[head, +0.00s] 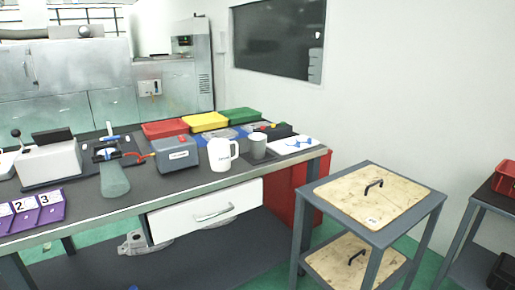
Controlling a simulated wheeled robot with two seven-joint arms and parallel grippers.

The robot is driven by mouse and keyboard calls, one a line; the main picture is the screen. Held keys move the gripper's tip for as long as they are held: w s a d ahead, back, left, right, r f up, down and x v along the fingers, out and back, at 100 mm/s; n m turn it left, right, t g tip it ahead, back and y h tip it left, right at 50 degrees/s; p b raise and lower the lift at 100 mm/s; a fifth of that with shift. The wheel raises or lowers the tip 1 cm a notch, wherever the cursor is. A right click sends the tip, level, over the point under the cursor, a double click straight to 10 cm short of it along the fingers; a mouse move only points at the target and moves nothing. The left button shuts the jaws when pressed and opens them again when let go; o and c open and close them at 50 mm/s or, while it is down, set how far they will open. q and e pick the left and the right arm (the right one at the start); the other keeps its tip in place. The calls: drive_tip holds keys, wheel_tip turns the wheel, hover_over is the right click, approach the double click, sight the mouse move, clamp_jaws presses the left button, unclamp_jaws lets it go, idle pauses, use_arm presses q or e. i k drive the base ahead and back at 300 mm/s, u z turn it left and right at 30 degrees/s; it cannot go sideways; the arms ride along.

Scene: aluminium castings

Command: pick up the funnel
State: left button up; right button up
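No thing shows clearly as a funnel. A smooth grey-green tapered piece (115,180), wider toward its lower end, is at the front of the dark workbench (160,192); it may be the funnel, but I cannot tell. A dark fixture with blue parts (107,153) sits directly behind it and seems to touch or overlap its upper end. Neither of my grippers is in view.
Red (165,129), yellow (206,122) and green (239,115) trays line the back. Purple numbered holders (50,208) are at left. A cart (325,187) stands right of the bench.

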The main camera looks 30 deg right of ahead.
sight(256, 141)
drive_tip(key=k, duration=0.65)
drive_tip(key=z, duration=0.8)
drive_tip(key=i, duration=1.8)
drive_tip(key=u, duration=0.6)
